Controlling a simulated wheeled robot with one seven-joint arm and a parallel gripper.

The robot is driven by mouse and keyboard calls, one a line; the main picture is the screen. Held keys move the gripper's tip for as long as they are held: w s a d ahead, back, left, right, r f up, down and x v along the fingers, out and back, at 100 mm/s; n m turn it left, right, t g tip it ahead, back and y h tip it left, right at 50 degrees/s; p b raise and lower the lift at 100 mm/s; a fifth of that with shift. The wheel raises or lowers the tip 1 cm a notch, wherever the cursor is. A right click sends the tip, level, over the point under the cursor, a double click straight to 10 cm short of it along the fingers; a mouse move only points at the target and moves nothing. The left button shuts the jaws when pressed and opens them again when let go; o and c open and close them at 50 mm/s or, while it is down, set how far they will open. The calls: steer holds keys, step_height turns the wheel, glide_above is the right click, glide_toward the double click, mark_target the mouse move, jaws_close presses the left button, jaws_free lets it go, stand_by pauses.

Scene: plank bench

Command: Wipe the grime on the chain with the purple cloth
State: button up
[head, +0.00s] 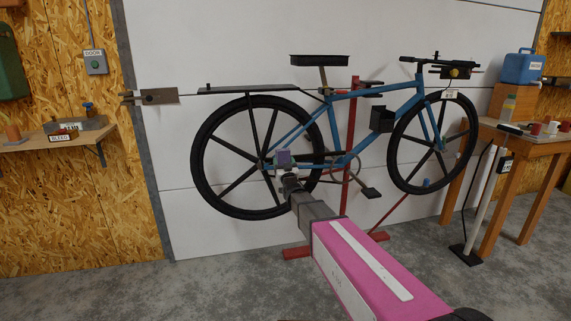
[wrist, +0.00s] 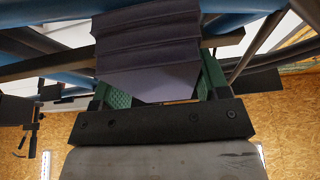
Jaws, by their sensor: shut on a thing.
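My gripper (head: 286,170) reaches to the rear part of a blue bicycle (head: 345,92). It is shut on the purple cloth (head: 284,157), which also shows folded in the wrist view (wrist: 150,50). Green finger pads (wrist: 117,97) show on both sides of the cloth there. The cloth is at the rear wheel's hub area, close to the frame tubes. I cannot tell whether it touches the chain. The chain and any grime on it are too small or hidden behind the cloth and my gripper.
A red stand (head: 351,150) holds the bicycle before a white wall. A wooden table (head: 540,145) with a blue canister (head: 522,66) stands at right. A shelf (head: 50,140) hangs at left. The bicycle's rear wheel (head: 205,150) and pedal (head: 371,192) are close to my arm.

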steer(key=shift+s+d, duration=0.3)
steer(key=shift+s, duration=0.65)
steer(key=shift+s+d, duration=0.25)
steer(key=shift+s, duration=0.75)
steer(key=shift+s+d, duration=0.3)
steer(key=shift+s, duration=0.65)
steer(key=s, duration=0.1)
steer(key=s+d, duration=0.1)
steer(key=s, duration=0.1)
steer(key=shift+w+a, duration=0.1)
steer(key=shift+w, duration=0.05)
steer(key=w+a, duration=0.2)
steer(key=w, duration=0.4)
steer(key=shift+w, duration=0.3)
steer(key=shift+w+a, duration=0.2)
steer(key=shift+w, duration=0.8)
steer(key=shift+d, duration=0.1)
